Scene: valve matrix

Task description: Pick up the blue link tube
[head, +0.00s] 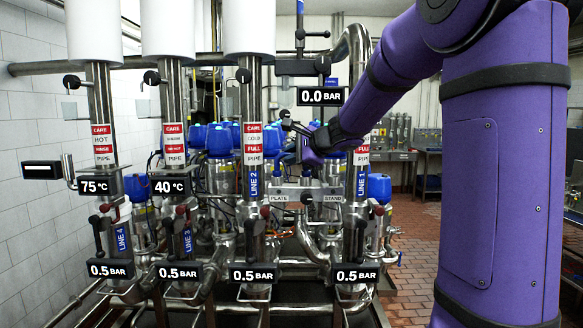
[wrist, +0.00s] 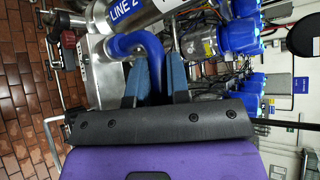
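The blue link tube (wrist: 133,43) shows in the wrist view as a smooth bent tube beside the metal pipe labelled LINE 2 (wrist: 140,14). One leg of it runs down between the two blue-grey fingers of my gripper (wrist: 157,78). The fingers lie on either side of this leg, very close to it. I cannot tell whether both press on it. The leg's lower end is hidden behind the dark gripper body. The tube is not clearly made out there.
Upright pipes with valves and 0.5 BAR displays (head: 254,275) stand close around the hand. A metal plate marked PLATE and STAND (head: 306,195) sits between LINE 2 and LINE 1. Blue-capped valve heads (wrist: 238,37) are at the wrist view's right. Brick floor (head: 413,215) is open at right.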

